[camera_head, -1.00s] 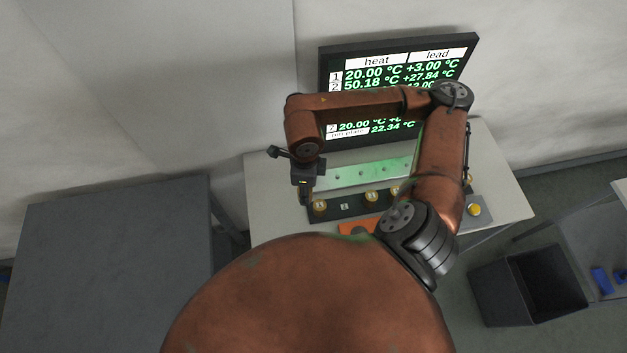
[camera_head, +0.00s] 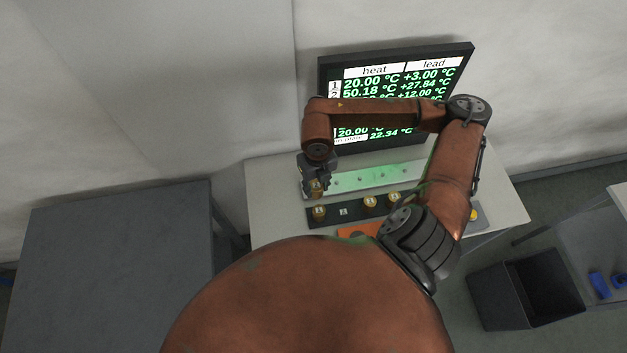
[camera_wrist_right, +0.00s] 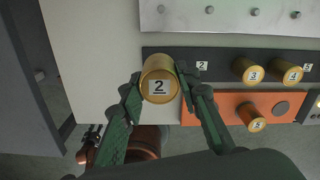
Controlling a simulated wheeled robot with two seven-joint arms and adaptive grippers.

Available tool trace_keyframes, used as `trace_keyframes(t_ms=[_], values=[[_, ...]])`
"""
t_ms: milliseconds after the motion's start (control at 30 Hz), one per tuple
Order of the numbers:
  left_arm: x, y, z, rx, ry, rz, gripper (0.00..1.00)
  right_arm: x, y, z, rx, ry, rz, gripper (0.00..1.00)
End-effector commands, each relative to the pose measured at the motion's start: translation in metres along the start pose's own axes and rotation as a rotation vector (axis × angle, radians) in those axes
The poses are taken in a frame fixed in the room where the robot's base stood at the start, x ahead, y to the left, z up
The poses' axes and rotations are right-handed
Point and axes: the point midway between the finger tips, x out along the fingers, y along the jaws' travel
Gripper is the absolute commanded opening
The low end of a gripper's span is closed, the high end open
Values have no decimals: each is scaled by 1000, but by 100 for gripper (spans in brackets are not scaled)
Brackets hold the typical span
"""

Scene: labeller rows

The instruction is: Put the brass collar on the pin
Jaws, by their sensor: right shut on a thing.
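My right gripper (camera_head: 318,190) is shut on a brass collar marked 2 (camera_wrist_right: 159,80), held between its green-padded fingers in the right wrist view. In the head view it hangs over the left end of the pale pin plate (camera_head: 375,177). The plate carries a row of short pins (camera_wrist_right: 210,10); in the right wrist view they lie beyond the collar, and the collar is apart from them. The collar's underside is hidden.
A dark rack (camera_head: 345,211) holds brass collars, including 3 (camera_wrist_right: 254,74) and 4 (camera_wrist_right: 292,75); its place labelled 2 (camera_wrist_right: 202,65) is empty. Collar 5 (camera_wrist_right: 251,117) stands on an orange strip (camera_wrist_right: 205,108). A display (camera_head: 395,75) stands behind. A dark bin (camera_head: 490,300) is right.

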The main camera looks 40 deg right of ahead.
Motion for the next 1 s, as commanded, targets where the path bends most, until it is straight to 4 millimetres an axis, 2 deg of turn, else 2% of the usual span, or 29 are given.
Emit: trace_keyframes(t_ms=[100, 200, 400, 667, 867, 1000], values=[[-8, 0, -2, 0, 2, 0, 40, 11, -9, 27, 4, 2, 0, 2], [-10, 0, -3, 0, 4, 0, 40, 32, -13, 41, 2, 5, 1, 2], [-13, -1, -4, 0, 5, 0, 40, 59, -20, 62, -1, 2, 1, 2], [-15, -1, -5, 0, 5, -1, 40, 74, -23, 73, -1, 3, 1, 2], [-24, -1, -6, 0, 7, -1, 40, 99, -23, 72, -2, 2, 1, 2], [-24, -1, -6, 0, 7, -1, 40, 102, -23, 72, -3, 0, 1, 2]])
